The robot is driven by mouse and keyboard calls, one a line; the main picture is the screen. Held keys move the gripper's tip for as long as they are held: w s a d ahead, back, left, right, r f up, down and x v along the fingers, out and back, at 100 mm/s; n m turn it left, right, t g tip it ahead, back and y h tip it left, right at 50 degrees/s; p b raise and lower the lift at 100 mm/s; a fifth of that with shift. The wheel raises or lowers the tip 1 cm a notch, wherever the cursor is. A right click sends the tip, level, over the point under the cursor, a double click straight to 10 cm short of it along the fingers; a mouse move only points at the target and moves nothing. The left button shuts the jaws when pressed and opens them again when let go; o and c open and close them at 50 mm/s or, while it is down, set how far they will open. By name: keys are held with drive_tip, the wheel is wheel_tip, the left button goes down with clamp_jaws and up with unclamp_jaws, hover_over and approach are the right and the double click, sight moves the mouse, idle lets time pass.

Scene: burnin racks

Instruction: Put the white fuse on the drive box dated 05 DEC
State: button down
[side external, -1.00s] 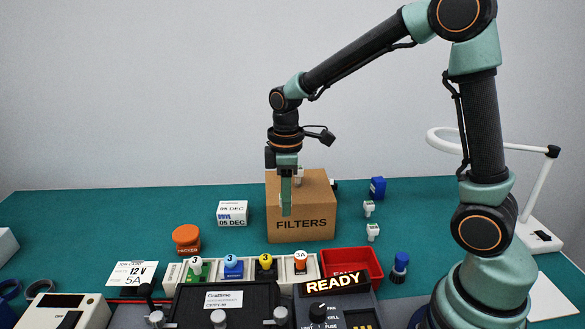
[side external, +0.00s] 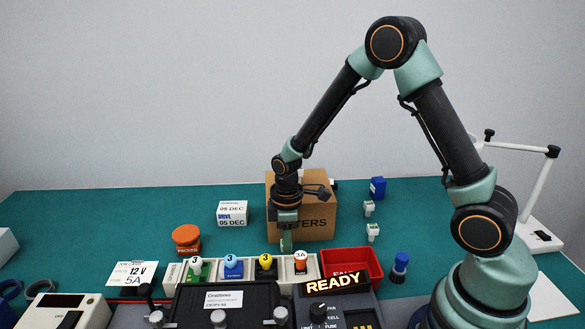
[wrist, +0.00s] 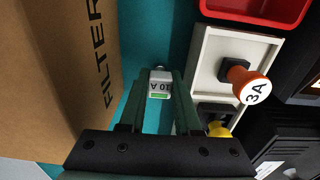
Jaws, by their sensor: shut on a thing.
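My gripper (side external: 286,243) is low between the front of the FILTERS carton and the row of coloured knobs. In the wrist view its fingers (wrist: 160,90) are shut on a white fuse (wrist: 159,86) with a 10 A label and a green band. In the side view the fuse is hidden or too small to make out. The white drive box (side external: 232,214) stands on the green mat left of the carton, with a blue DRIVE mark and 05 DEC on its front and 05 DEC on its top. My gripper is apart from it, to its right.
The FILTERS carton (side external: 315,232) stands close behind my gripper. A rack with several knobs (side external: 301,263) and a red tray (side external: 352,264) lie in front. Two small white-and-green pieces (side external: 373,232) stand at right.

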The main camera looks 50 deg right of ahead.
drive_tip(key=c, duration=0.9)
unclamp_jaws()
drive_tip(key=shift+f, duration=0.1)
wheel_tip(320, 180, up, 13)
drive_tip(key=s+r+m+t, duration=0.5)
drive_tip(key=s+r+m, duration=0.3)
drive_tip(key=s+r, duration=0.2)
drive_tip(key=shift+s+d+r+m, duration=0.15)
drive_tip(key=shift+r+m, duration=0.1)
drive_tip(key=shift+m, duration=0.05)
drive_tip(key=shift+o, duration=0.7)
drive_tip(key=shift+s, duration=0.15)
